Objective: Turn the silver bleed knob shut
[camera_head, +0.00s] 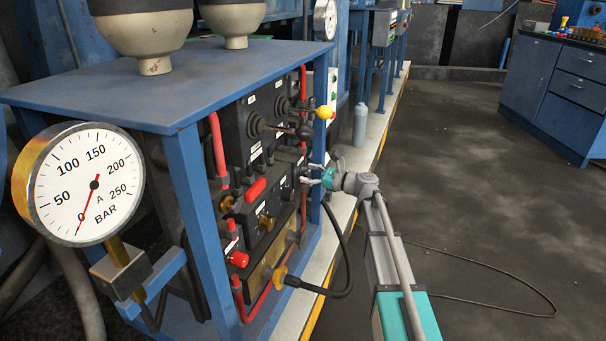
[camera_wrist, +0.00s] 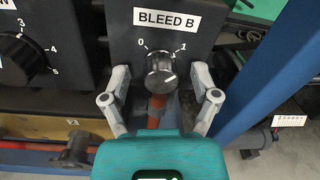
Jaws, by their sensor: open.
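The silver bleed knob (camera_wrist: 161,73) sits on a dark panel below a white label (camera_wrist: 167,18) reading BLEED B. The scale above it has 0 at upper left and 1 at upper right. A pale mark shows toward the lower right of its face. My gripper (camera_wrist: 160,76) is open, one finger on each side of the knob, with a visible gap on both sides. In the head view my gripper (camera_head: 311,175) is at the right end of the panel, and the knob is too small to make out clearly.
A black numbered dial (camera_wrist: 18,60) is left of the knob. A blue frame post (camera_wrist: 275,75) stands close on the right. In the head view a yellow-ended lever (camera_head: 323,112) sticks out above my gripper, and a black hose (camera_head: 343,260) loops below.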

